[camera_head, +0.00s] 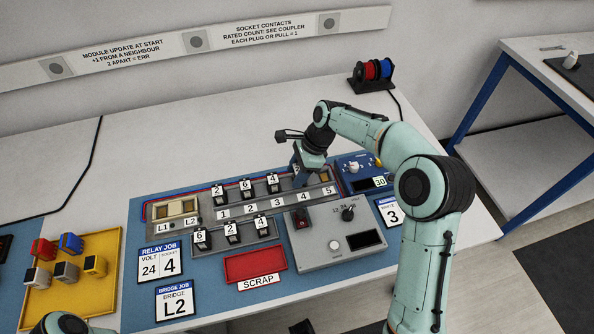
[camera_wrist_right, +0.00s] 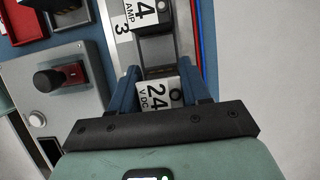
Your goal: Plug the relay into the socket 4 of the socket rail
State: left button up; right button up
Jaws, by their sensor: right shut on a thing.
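The socket rail (camera_head: 290,208) is a grey strip with number plates 1 to 5, with labelled modules above and below it. My right gripper (camera_head: 299,180) is over the upper row near plate 4. In the right wrist view its blue fingers are shut on the relay (camera_wrist_right: 160,97), a dark block with a white "24 V DC" label. A "4 AMP" module (camera_wrist_right: 146,14) sits beside it, by plate 3. The relay's underside is hidden, so I cannot tell whether it is seated in the socket. My left gripper is not in view.
The job card (camera_head: 160,262) reads volt 24, socket 4. A red scrap tray (camera_head: 255,264) and a grey test box (camera_head: 338,236) lie in front of the rail. A yellow tray (camera_head: 75,293) with coloured blocks stands at left. A blue box (camera_head: 360,172) is just right of the gripper.

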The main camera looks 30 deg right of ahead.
jog(key=shift+s+f, duration=0.1)
jog(key=shift+f, duration=0.65)
dwell(1.2)
